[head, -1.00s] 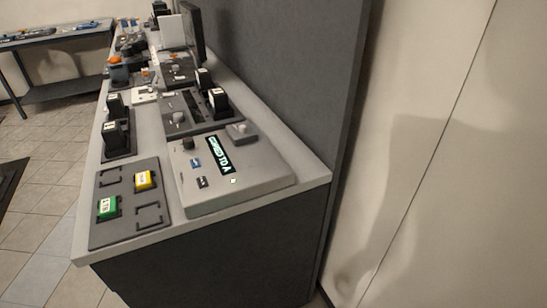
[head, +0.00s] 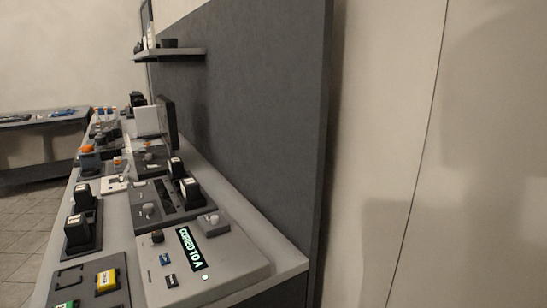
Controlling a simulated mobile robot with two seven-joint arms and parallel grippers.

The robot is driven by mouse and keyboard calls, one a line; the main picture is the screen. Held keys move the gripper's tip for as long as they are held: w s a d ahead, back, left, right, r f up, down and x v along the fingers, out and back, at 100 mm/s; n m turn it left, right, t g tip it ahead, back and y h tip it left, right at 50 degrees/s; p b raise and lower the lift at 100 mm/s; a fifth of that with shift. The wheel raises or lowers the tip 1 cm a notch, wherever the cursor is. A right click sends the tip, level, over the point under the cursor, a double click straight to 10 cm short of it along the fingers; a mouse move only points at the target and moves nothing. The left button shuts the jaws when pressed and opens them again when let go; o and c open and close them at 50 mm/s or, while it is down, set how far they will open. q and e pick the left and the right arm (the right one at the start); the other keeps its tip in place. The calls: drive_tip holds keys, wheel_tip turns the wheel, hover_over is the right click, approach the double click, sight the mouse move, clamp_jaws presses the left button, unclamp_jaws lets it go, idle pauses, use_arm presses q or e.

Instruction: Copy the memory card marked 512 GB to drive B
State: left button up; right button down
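The copier unit (head: 230,256) is a light grey box on the counter's near end. Its lit display (head: 190,248) reads "COPIED TO A". The card markings are too small to read. Neither of my grippers shows in the head view.
Dark blocks with white labels stand in a holder (head: 96,238) at the left. A grey panel (head: 186,209) with a knob and more blocks lies behind the copier. A tall dark partition (head: 270,110) borders the counter's right side. A shelf (head: 178,54) hangs on it.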

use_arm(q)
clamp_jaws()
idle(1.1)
